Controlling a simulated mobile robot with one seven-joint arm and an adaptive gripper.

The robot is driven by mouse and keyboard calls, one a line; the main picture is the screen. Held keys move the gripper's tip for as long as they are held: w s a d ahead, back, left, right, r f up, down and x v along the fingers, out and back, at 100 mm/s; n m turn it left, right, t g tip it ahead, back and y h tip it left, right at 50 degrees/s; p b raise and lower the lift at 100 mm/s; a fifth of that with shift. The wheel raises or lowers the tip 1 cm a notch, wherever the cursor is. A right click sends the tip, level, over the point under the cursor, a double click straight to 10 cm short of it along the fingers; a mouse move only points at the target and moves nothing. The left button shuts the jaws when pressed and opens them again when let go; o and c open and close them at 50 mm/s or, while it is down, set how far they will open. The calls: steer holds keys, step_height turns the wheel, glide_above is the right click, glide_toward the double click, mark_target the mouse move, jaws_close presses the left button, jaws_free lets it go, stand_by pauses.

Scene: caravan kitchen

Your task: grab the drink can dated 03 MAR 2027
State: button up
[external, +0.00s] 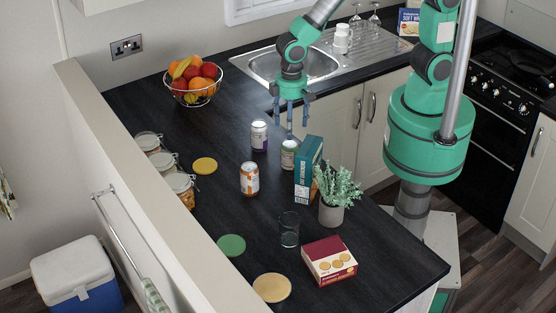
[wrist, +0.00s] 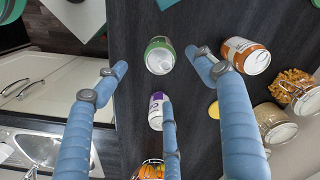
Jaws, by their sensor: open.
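Three drink cans stand on the dark counter (external: 225,125): a purple-and-white can (external: 259,136), a green-and-white can (external: 288,154) and an orange-and-white can (external: 249,179). No date can be read on any of them. My gripper (external: 290,122) points down with its blue fingers spread and empty, above the counter near the sink. In the wrist view, the green can (wrist: 159,56) shows between the upper fingertips. The orange can (wrist: 246,56) is partly behind the right finger. The purple can (wrist: 157,108) is partly covered by the lower finger.
A teal box (external: 308,166) stands close right of the green can, with a potted plant (external: 333,213) beside it. A clear glass (external: 289,230) and a red box (external: 329,260) are nearer. Jars (external: 163,162) line the left; a fruit basket (external: 194,80) sits behind.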

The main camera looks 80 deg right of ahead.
mark_target(290, 143)
steer(key=shift+f, duration=2.45)
steer(key=shift+f, duration=0.1)
steer(key=shift+f, duration=2.5)
steer(key=c, duration=1.5)
steer(key=shift+w+r, duration=0.1)
steer(key=shift+r, duration=0.05)
steer(key=shift+r, duration=0.5)
steer(key=shift+s+d+r, duration=0.1)
steer(key=shift+s+r, duration=0.1)
steer(key=shift+r, duration=0.4)
steer(key=shift+s+d+r, duration=0.1)
steer(key=shift+s+r, duration=0.1)
steer(key=shift+r, duration=0.4)
steer(key=s+d, duration=0.2)
steer(key=s, duration=0.2)
steer(key=s+d+r, duration=0.1)
steer(key=s+d, duration=0.2)
steer(key=s, duration=0.2)
steer(key=s+d, duration=0.2)
steer(key=s, duration=0.2)
steer(key=shift+s+d+r, duration=0.15)
steer(key=shift+r, duration=0.05)
